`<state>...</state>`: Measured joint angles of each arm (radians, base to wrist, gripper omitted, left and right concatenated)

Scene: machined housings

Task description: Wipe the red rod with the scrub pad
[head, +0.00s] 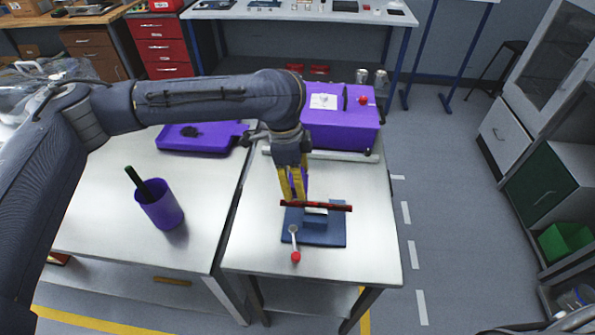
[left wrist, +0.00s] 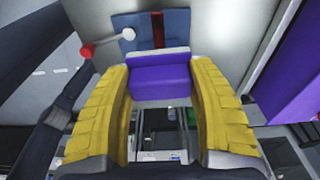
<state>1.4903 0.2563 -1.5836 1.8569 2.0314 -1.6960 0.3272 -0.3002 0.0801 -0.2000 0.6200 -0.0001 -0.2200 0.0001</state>
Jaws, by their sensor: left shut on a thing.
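The red rod (head: 335,207) lies level across a blue clamp fixture (head: 330,236) on the right-hand metal table. The fixture has a lever with a red knob (head: 296,257). My left gripper (head: 292,192) is just behind the rod's left part, pointing down. Its yellow fingers are shut on the scrub pad, a purple block with a pale face (left wrist: 160,82). In the left wrist view the red rod (left wrist: 157,28) shows beyond the pad, over the blue fixture. I cannot tell whether pad and rod touch. The right gripper is not in view.
A purple box (head: 340,132) with a red button stands behind the fixture. On the left table are a purple cup (head: 160,210) holding a dark green stick and a purple tray (head: 225,142). The right table's front and right parts are bare.

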